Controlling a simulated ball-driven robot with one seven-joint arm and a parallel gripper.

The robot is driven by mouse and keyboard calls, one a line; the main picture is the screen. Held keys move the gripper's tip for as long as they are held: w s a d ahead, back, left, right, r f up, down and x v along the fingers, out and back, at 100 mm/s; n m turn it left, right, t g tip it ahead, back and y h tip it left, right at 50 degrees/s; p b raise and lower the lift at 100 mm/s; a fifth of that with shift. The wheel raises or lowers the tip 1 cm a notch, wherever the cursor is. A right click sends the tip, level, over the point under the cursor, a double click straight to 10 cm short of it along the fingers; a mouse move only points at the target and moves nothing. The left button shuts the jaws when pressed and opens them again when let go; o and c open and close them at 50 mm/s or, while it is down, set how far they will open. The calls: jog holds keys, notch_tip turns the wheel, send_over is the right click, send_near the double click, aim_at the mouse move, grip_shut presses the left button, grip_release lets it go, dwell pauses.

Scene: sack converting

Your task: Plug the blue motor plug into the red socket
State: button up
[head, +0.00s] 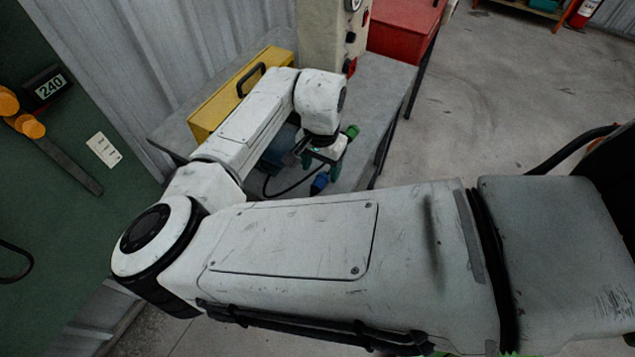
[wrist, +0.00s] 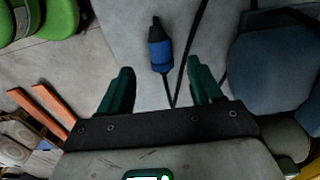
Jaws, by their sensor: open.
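The blue motor plug (head: 320,183) lies on the grey bench near its front edge. In the wrist view the plug (wrist: 160,55) has a dark tip and a black cable. My gripper (head: 320,164) is just above the plug, its dark green fingers apart. In the wrist view the plug shows in line with the gap of my gripper (wrist: 160,67), not gripped; how far below the tips it lies I cannot tell. A red fitting (head: 350,67), which looks like the red socket, is on the beige cabinet at the back; it is small here.
A yellow box (head: 225,95) with a black handle and a red box (head: 398,30) are on the bench. A rounded blue body (wrist: 275,65), perhaps the motor, is right of my fingers. A green part (head: 352,131) is by my wrist.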

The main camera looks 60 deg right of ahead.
aim_at(319, 180)
jog(key=f, duration=0.5)
jog(key=shift+w+a+p, duration=0.1)
jog(key=shift+a+p, duration=0.15)
jog(key=shift+p, duration=0.15)
jog(key=shift+c, duration=0.2)
jog(key=c, duration=1.1)
jog(key=shift+r, duration=0.15)
